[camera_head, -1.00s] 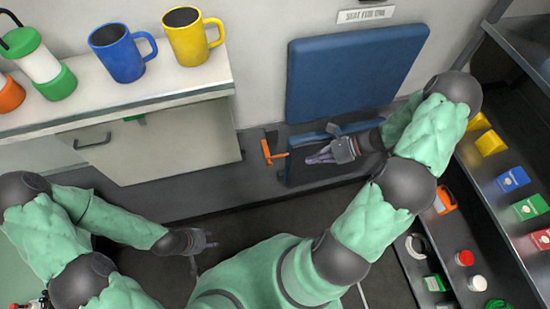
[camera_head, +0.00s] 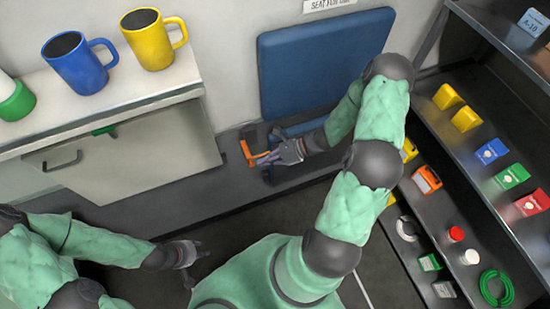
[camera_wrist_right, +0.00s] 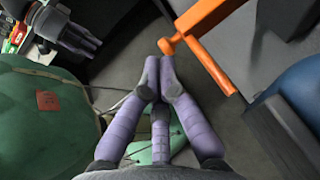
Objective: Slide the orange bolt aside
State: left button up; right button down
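The orange bolt (camera_head: 247,153) sits low on the wall beside the blue seat panel in the head view. In the right wrist view the bolt (camera_wrist_right: 203,50) is a bar with a round-ended handle, just ahead of my fingertips. My right gripper (camera_head: 272,158) is beside the bolt's handle. Its fingers look drawn together with nothing between them in the right wrist view (camera_wrist_right: 158,75); I cannot tell whether they touch the handle. My left gripper (camera_head: 197,262) is low over the floor, with its fingers apart and empty, away from the bolt.
The blue seat panel (camera_head: 322,68) stands upright against the wall above my right forearm. A counter (camera_head: 110,92) with a blue mug (camera_head: 78,63) and a yellow mug (camera_head: 152,38) is at the left. A dark shelf rack (camera_head: 450,160) with small items stands at the right.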

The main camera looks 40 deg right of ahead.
jog(key=shift+w+a+f, duration=0.2)
jog(key=shift+a+f, duration=0.05)
jog(key=shift+a, duration=0.25)
